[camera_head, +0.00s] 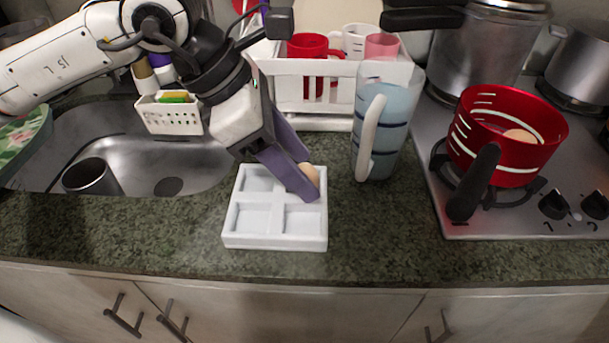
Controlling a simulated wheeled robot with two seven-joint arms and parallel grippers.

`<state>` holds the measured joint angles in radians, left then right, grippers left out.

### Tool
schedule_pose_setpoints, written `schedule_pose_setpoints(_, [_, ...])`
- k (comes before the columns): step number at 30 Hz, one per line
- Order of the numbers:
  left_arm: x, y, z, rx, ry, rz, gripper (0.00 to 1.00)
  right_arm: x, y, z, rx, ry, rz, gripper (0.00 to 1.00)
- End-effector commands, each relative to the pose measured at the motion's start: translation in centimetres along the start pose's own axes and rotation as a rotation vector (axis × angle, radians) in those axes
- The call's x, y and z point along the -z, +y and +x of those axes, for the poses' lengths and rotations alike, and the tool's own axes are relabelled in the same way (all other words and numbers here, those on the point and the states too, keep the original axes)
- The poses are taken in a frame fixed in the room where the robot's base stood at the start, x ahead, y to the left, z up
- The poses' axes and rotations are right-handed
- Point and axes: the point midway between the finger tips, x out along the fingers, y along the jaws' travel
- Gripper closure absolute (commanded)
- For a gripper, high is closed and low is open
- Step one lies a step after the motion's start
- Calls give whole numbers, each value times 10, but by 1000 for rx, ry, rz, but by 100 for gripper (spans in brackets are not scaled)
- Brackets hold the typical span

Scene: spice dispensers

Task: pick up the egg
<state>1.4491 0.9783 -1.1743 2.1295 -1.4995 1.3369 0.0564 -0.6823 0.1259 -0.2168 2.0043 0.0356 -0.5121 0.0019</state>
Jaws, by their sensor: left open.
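A brown egg (309,174) sits in the far right compartment of a white four-compartment tray (275,241) on the counter. My left gripper (308,188) reaches down over the tray from the upper left. Its purple fingers are open and lie at the egg, partly hiding it. I cannot tell whether they touch it. The other compartments that show look empty. Another brown egg (519,136) is inside a red pot (508,160) on the stove at the right. My right gripper is not in view.
A clear measuring jug (388,125) with blue marks stands close to the tray's right. A white rack (339,87) with cups is behind. The sink (128,152) is at the left. The stove (520,220) is at the right. The counter in front of the jug is clear.

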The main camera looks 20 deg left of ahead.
Motion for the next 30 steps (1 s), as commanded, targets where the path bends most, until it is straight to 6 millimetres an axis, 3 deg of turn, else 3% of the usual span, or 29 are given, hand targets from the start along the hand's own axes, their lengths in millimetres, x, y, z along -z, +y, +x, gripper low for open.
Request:
schedule_pose_setpoints(3, [0, 0, 0, 0, 0, 0, 50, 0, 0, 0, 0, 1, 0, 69])
schedule_pose_setpoints(9, [0, 0, 0, 0, 0, 0, 83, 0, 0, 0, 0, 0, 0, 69])
schedule_pose_setpoints(11, [0, 0, 0, 0, 0, 0, 91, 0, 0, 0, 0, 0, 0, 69])
schedule_pose_setpoints(20, [-4, 0, -6, -1, -3, 0, 91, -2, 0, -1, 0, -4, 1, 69])
schedule_pose_setpoints(30, [-37, 0, -62, -1, -3, 1, 91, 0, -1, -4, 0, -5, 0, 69])
